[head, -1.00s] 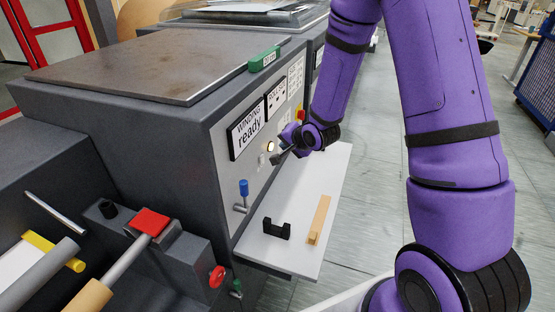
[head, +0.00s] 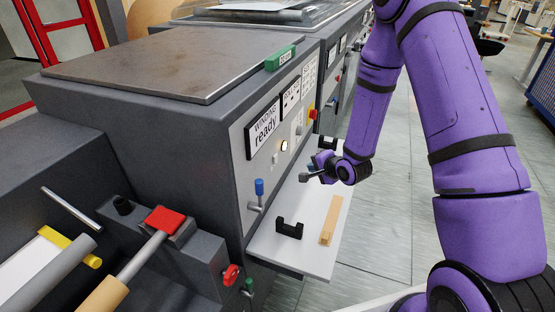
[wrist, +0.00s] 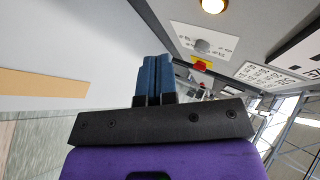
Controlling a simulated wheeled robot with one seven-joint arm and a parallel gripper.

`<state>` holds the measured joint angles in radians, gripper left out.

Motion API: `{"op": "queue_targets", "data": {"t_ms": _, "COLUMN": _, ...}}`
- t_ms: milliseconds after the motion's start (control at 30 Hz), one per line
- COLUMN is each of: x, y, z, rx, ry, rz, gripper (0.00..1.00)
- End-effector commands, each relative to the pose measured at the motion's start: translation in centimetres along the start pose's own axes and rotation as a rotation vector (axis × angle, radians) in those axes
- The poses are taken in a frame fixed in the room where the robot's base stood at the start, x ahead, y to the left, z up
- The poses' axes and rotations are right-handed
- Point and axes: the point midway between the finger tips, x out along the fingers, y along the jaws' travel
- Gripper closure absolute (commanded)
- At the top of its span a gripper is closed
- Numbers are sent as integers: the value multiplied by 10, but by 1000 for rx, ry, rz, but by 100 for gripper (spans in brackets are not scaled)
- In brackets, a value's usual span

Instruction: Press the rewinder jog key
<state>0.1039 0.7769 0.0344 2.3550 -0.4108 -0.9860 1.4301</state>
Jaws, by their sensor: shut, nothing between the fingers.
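The grey control panel (head: 268,150) on the machine's side carries a lit round button (head: 284,146) and a small pale key (head: 276,157) just below it. I cannot read which control is the rewinder jog key. In the wrist view the lit button (wrist: 212,5) is at the top edge, and a grey knob (wrist: 203,45) sits on a white label plate. My gripper (head: 304,178) is to the right of the panel, apart from it, above the shelf. In the wrist view its blue fingers (wrist: 155,75) are together with nothing between them.
A white shelf (head: 290,258) juts out below the panel, with a black bracket (head: 289,230) and a wooden bar (head: 331,222) on it. A red button (head: 311,113) is farther along. Open floor lies right.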

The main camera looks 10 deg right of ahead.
Motion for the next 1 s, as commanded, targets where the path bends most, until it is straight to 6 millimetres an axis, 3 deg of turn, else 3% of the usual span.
{"op": "queue_targets", "data": {"t_ms": 700, "x": 52, "y": -38, "z": 38, "rx": -1, "ry": 0, "rz": 0, "gripper": 100}}
{"op": "queue_targets", "data": {"t_ms": 1000, "x": 60, "y": -44, "z": 44, "rx": -1, "ry": 0, "rz": 0, "gripper": 100}}
